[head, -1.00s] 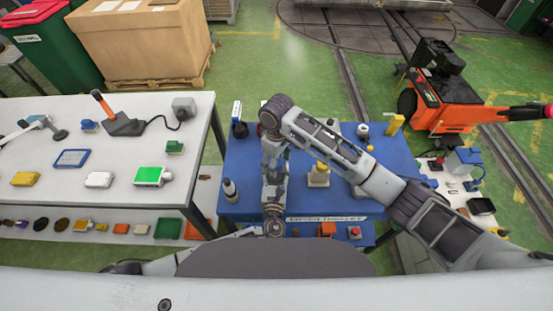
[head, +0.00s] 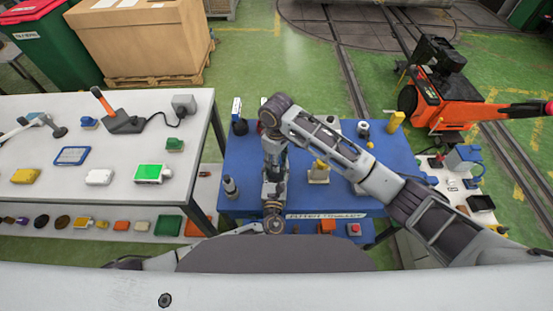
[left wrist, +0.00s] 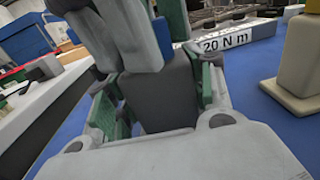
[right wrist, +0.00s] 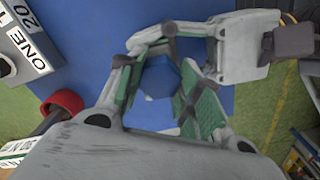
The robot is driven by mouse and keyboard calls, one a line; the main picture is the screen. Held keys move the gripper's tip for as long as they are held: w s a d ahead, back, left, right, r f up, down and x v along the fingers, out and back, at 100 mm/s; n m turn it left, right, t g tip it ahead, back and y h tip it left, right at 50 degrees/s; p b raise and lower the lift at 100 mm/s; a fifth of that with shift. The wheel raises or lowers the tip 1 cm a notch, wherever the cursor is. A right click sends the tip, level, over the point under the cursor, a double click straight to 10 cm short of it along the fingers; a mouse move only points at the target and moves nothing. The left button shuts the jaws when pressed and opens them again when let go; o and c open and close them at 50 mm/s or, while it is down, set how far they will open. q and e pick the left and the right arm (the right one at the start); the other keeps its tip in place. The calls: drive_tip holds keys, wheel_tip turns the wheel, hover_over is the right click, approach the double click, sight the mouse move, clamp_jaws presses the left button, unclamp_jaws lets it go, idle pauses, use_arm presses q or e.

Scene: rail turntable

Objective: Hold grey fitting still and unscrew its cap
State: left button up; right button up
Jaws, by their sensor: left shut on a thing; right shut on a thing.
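The dark grey fitting (left wrist: 165,95) shows in the left wrist view. My left gripper (left wrist: 155,90) is shut on it, with green pads on both sides. In the right wrist view, my right gripper (right wrist: 165,85) is shut around a blue, many-sided piece, apparently the cap (right wrist: 158,78); its blue is close to the table's. In the head view, my right gripper (head: 274,160) points down above my left gripper (head: 274,192), over the blue table (head: 245,155). The grippers largely hide the fitting there, and the joint between cap and body cannot be made out.
A dark bottle-like item (head: 230,188) stands left of the grippers, and a beige block with a yellow top (head: 318,173) stands to the right. A label strip (head: 330,215) runs along the front edge. A white table (head: 60,130) with several items is on the left.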

drive_tip(key=shift+n, duration=0.3)
drive_tip(key=n, duration=0.4)
drive_tip(key=shift+w+n, duration=0.1)
drive_tip(key=shift+n, duration=0.6)
drive_tip(key=shift+n, duration=0.3)
drive_tip(key=shift+n, duration=2.7)
drive_tip(key=shift+n, duration=3)
